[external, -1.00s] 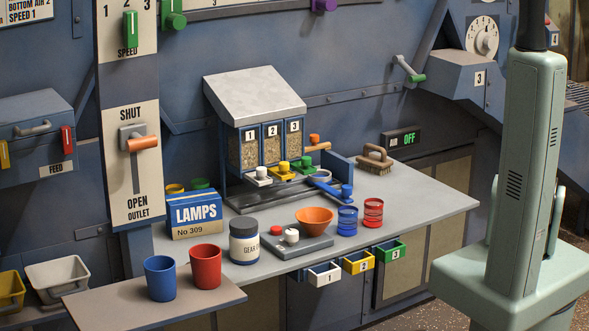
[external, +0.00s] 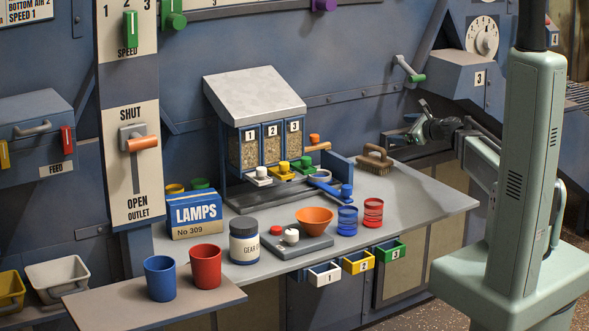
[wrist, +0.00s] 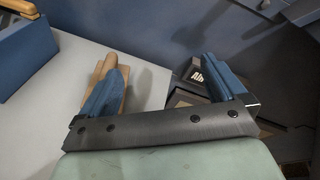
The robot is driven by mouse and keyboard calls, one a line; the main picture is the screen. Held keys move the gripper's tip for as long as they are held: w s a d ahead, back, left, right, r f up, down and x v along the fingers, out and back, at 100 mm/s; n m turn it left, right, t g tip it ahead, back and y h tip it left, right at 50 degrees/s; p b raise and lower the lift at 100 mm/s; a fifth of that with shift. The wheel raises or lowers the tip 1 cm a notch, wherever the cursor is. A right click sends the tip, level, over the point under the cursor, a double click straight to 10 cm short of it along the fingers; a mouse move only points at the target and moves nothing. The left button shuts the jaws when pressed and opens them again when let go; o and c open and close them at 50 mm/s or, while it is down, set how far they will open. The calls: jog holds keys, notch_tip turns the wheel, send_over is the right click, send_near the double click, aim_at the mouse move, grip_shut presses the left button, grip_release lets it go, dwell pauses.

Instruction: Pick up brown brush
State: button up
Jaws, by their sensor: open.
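The brown brush (external: 374,158) rests at the back right of the grey worktop, its arched handle upward. In the wrist view, a tan part of the brush (wrist: 98,75) shows beside and behind the left finger, which hides much of it. My gripper (external: 413,122) is open and empty, to the right of the brush and above it, apart from it in the external view. In the wrist view my gripper (wrist: 161,66) has its two blue fingers spread wide, with worktop and wall between them.
The blue dispenser (external: 268,130) with numbered bins stands left of the brush. Red (external: 373,212) and blue (external: 347,220) cups stand nearer the front. The blue wall is close behind. The worktop (external: 425,192) right of the cups is clear.

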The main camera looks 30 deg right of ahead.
jog(key=m+y, duration=0.1)
jog(key=m, duration=0.1)
send_over(368, 163)
jog(key=s+d, duration=0.1)
jog(key=s, duration=0.1)
notch_tip(368, 163, down, 2)
jog(key=f+m, duration=0.1)
jog(key=s+f+g, duration=0.1)
jog(key=f, duration=0.1)
jog(key=f+m, duration=0.1)
jog(key=f, duration=0.1)
jog(key=shift+s+f+m+g, duration=0.25)
jog(key=shift+s+m+g, duration=0.05)
jog(key=shift+s+g, duration=0.1)
jog(key=shift+w+f, duration=0.4)
jog(key=shift+w, duration=0.05)
jog(key=shift+x, duration=3.2)
jog(key=shift+d, duration=0.1)
jog(key=shift+c, duration=0.4)
jog(key=c, duration=1.1)
